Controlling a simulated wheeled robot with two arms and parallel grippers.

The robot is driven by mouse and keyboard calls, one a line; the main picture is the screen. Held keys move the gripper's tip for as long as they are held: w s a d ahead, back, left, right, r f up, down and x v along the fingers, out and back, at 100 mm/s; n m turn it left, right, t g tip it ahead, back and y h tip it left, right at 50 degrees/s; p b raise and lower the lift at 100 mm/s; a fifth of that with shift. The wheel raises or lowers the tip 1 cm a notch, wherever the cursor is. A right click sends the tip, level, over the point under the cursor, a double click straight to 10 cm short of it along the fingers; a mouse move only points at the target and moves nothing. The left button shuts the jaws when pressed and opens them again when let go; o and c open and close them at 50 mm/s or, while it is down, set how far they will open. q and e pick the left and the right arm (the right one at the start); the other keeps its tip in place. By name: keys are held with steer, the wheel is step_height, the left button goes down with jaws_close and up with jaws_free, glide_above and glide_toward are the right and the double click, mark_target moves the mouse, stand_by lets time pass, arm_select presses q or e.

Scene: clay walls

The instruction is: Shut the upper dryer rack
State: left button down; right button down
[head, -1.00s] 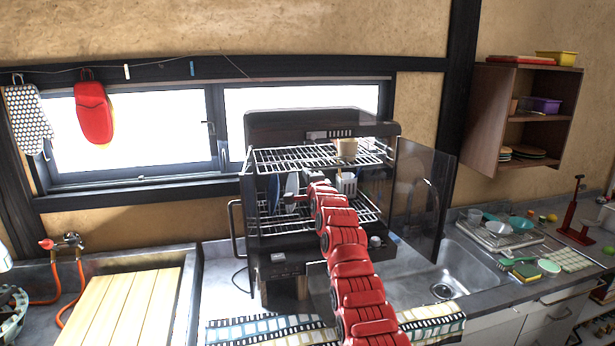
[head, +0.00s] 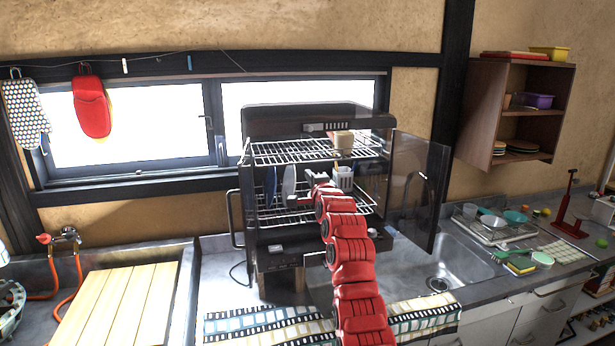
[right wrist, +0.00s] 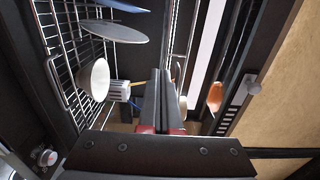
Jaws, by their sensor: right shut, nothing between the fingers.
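The black dish dryer (head: 318,120) stands on the counter with its clear door (head: 422,185) open to the right. Its upper rack (head: 285,152), a wire shelf, bears a beige cup (head: 343,141) and seems to stick out partway at the front; how far is hard to tell. The lower rack (head: 268,220) holds plates and a white utensil holder (head: 342,178). My right gripper (head: 312,178) is at the dryer's front, between the two rack levels, shut and empty. The right wrist view shows its black fingers (right wrist: 160,92) together near the white holder (right wrist: 118,91). My left gripper is out of view.
A sink (head: 440,272) lies to the right, below the open door. A dish tray (head: 490,228) stands beyond it. A wooden board (head: 125,305) covers the left basin. A patterned cloth (head: 265,325) lies before the dryer. In the right wrist view, a wire grid (right wrist: 60,60) is close at the left.

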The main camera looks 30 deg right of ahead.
steer(key=b+v, duration=0.2)
steer(key=v, duration=0.6)
steer(key=shift+a+r, duration=0.2)
steer(key=shift+r, duration=0.1)
